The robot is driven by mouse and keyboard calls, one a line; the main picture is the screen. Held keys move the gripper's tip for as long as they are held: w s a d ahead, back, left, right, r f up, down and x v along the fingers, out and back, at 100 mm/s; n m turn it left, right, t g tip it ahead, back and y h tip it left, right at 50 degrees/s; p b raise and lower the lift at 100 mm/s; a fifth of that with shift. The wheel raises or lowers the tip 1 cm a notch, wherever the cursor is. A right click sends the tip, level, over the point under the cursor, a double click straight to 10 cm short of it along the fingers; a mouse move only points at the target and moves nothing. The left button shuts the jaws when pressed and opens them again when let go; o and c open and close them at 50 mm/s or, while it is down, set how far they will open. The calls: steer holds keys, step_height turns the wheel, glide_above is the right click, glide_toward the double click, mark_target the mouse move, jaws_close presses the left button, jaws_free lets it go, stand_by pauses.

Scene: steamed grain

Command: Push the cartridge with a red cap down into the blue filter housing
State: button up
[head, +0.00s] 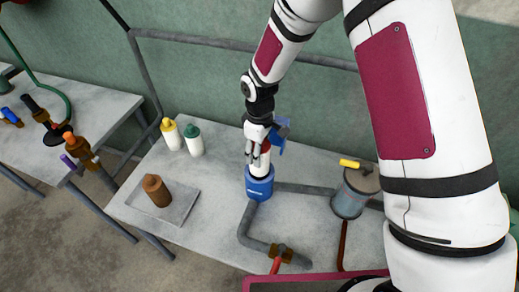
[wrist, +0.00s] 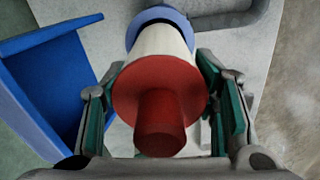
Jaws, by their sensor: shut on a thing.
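The cartridge has a white body and a red cap (wrist: 160,95). In the head view the cartridge (head: 264,167) shows just below my fingers, mostly hidden by them. My gripper (head: 258,158) points down above the blue filter housing (head: 260,188). In the wrist view my gripper (wrist: 165,100) is shut on the cartridge, one finger on each side. The housing's blue rim (wrist: 150,14) shows beyond the white body. The cartridge's lower end meets the housing opening; I cannot tell how deep it sits.
A blue bracket (head: 281,138) stands close behind my gripper. Grey pipes (head: 246,228) join the housing. A grey canister with a yellow handle (head: 349,203) stands right. Yellow-capped (head: 171,136) and green-capped (head: 194,142) cartridges stand left, a brown one (head: 157,191) on a tray.

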steer(key=shift+f, duration=0.7)
stand_by(1.0)
steer(key=shift+f+b, duration=0.3)
steer(key=shift+f, duration=0.05)
steer(key=shift+f+b, duration=0.3)
steer(key=shift+f, duration=0.7)
steer(key=shift+f, duration=0.35)
steer(key=shift+f+b, duration=0.3)
steer(key=shift+f, duration=0.3)
steer(key=shift+f, duration=0.7)
steer(key=shift+f+b, duration=0.3)
steer(key=shift+f, duration=0.05)
steer(key=o, duration=1.4)
